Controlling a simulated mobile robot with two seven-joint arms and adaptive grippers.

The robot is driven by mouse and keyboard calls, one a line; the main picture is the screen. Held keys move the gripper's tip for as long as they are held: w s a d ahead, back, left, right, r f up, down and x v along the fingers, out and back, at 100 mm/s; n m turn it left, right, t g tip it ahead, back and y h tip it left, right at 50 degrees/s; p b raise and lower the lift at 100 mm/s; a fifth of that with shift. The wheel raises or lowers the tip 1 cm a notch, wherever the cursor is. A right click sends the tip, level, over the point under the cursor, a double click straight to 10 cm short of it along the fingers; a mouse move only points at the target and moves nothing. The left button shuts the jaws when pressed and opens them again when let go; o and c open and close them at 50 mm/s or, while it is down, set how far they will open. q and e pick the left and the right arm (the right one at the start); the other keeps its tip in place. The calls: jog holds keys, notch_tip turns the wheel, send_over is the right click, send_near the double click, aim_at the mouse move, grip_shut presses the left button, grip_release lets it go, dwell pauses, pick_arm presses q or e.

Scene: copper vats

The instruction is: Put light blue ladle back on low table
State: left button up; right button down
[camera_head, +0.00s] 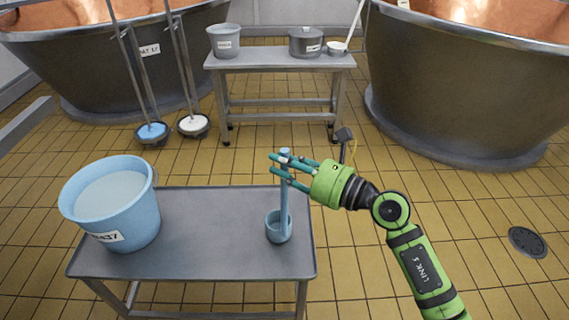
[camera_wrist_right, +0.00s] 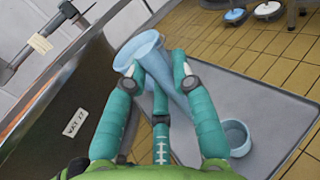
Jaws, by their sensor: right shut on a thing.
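The light blue ladle (camera_head: 279,228) is upright at the right side of the low grey table (camera_head: 211,220). My right gripper (camera_head: 278,169) is shut on the upper part of its handle, with the teal fingers around it. In the right wrist view the handle (camera_wrist_right: 150,52) passes between my right gripper's fingers (camera_wrist_right: 158,72), and the ladle's bowl (camera_wrist_right: 235,138) shows below, over the tabletop (camera_wrist_right: 262,105). I cannot tell for sure whether the bowl touches the tabletop. My left gripper is not in view.
A light blue bucket (camera_head: 137,222) of pale liquid stands on the table's left end. A farther table (camera_head: 275,63) holds a bucket (camera_head: 224,42), a grey pot (camera_head: 304,44) and a white ladle (camera_head: 337,47). Large vats (camera_head: 95,75) stand at both sides. The low table's middle is bare.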

jog(key=shift+f, duration=0.15)
jog(key=c, duration=1)
grip_release()
jog(key=shift+c, duration=0.2)
